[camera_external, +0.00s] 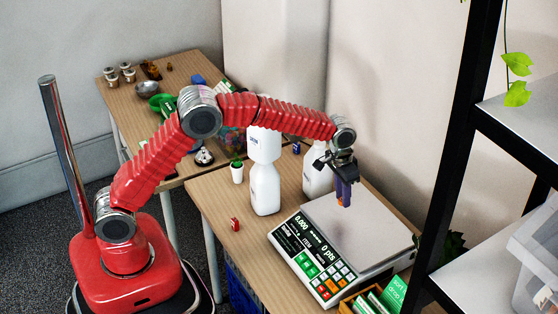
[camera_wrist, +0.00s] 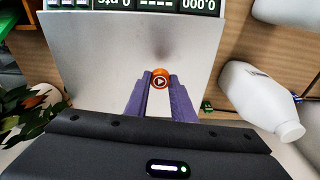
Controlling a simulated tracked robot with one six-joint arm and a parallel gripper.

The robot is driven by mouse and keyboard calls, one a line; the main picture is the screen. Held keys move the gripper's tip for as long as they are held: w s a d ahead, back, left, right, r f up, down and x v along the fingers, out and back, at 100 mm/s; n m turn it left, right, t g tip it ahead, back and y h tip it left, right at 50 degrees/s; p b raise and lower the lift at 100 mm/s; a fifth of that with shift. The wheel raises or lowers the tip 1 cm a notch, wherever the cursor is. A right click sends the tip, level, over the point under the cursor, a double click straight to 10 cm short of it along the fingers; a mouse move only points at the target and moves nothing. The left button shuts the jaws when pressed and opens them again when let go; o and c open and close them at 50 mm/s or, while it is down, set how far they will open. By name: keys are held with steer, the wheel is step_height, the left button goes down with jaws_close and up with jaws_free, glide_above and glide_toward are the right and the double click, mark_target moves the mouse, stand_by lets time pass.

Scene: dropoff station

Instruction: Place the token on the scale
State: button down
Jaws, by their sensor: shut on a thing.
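My gripper (camera_external: 344,197) is above the metal plate of the scale (camera_external: 372,222), pointing down, with its purple fingers close together. In the wrist view, my gripper (camera_wrist: 161,88) is shut on an orange round token (camera_wrist: 160,78) with a dark centre and a white triangle mark. In the external view only a small bit of orange shows at the fingertips. The scale's plate (camera_wrist: 95,60) fills the background behind the token in the wrist view and looks bare. The scale's display reads 0.000 and 0 pts. The token appears held above the plate; the exact gap is hard to tell.
White bottles (camera_external: 265,188) stand left of the scale; one lies close to the plate in the wrist view (camera_wrist: 258,95). A small red item (camera_external: 235,224) is on the table. A black shelf (camera_external: 462,150) rises at the right. A wooden box with green cards (camera_external: 375,300) sits in front.

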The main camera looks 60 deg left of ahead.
mark_target(341, 215)
steer(key=shift+f, duration=2.45)
steer(key=c, duration=1.5)
jaws_free()
steer(key=r, duration=0.7)
steer(key=s+r, duration=0.1)
steer(key=r, duration=0.3)
steer(key=shift+s, duration=0.1)
steer(key=shift+s+r, duration=0.1)
steer(key=shift+r, duration=0.4)
